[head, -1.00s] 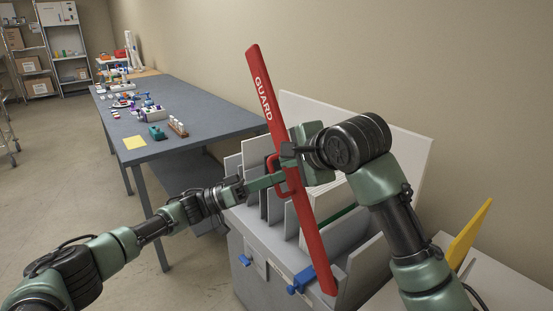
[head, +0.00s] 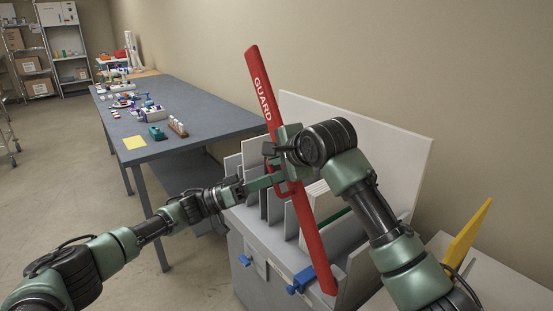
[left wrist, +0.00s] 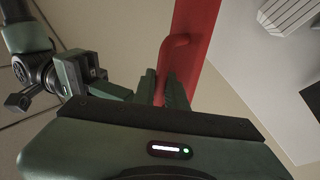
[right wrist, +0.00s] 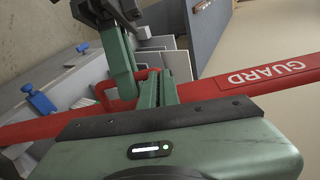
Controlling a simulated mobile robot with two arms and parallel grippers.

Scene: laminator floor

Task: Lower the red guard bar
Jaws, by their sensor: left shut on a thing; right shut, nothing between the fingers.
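The red guard bar (head: 312,228), marked GUARD, stands steeply raised in the head view, its top leaning left and its lower end by the front of the grey slotted rack (head: 262,228). A red loop handle (left wrist: 168,55) sticks out from its middle. My left gripper (head: 275,180) is shut on this handle; its fingers hide part of it in the left wrist view. My right gripper (head: 280,150) is shut and empty, close to the bar just above the handle. In the right wrist view its fingers (right wrist: 158,88) overlap the bar; I cannot tell whether they touch it.
Blue clamps (head: 301,279) sit on the rack's front near the bar's lower end. White and grey panels (head: 400,150) stand in the rack. A long blue-grey table (head: 190,128) with small items is at the left. A yellow piece (head: 468,235) stands at the right. Floor at left is open.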

